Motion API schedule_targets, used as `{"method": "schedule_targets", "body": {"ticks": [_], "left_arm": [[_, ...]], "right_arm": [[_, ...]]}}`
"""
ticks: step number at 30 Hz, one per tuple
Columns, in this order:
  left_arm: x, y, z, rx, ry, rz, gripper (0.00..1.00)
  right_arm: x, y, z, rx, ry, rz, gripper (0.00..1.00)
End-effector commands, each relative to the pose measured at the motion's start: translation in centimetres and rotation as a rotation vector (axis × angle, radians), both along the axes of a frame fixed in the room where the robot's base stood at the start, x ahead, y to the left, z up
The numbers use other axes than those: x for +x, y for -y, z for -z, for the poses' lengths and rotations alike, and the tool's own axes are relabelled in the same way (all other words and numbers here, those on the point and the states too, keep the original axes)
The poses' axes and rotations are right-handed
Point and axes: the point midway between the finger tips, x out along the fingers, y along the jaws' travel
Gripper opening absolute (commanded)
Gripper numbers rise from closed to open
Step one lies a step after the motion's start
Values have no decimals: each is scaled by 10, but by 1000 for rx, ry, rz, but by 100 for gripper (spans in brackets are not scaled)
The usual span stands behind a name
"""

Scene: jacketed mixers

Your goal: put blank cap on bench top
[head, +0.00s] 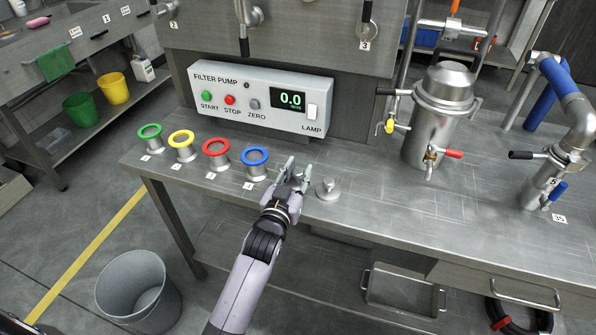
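The blank cap (328,189), a small grey metal disc with a knob on top, sits on the steel bench top (400,222) near its front edge. My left gripper (295,172) is just left of the cap, over the bench's front edge. Its two fingers look spread apart, with nothing clearly held between them. The cap looks apart from the fingers. My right gripper is out of view.
Ports with green (150,131), yellow (181,138), red (215,147) and blue (255,156) rings stand left of the gripper. Behind is the filter pump panel (260,98). A steel vessel (438,115) and blue-handled pipe (575,110) stand right. The bench middle is clear.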

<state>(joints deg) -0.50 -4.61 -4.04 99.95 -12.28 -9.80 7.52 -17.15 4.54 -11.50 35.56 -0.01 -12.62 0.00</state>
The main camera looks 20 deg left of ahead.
Motion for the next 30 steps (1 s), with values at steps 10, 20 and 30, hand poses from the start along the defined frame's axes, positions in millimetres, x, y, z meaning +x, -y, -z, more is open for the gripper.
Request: {"method": "schedule_targets", "body": {"ticks": [10, 20, 30], "left_arm": [[0, 0, 0, 0, 0, 0, 43], [-17, 0, -1, 0, -2, 0, 43], [-89, -3, -1, -1, -4, 0, 43]], "right_arm": [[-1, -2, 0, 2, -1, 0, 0], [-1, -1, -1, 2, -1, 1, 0], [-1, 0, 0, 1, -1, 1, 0]]}}
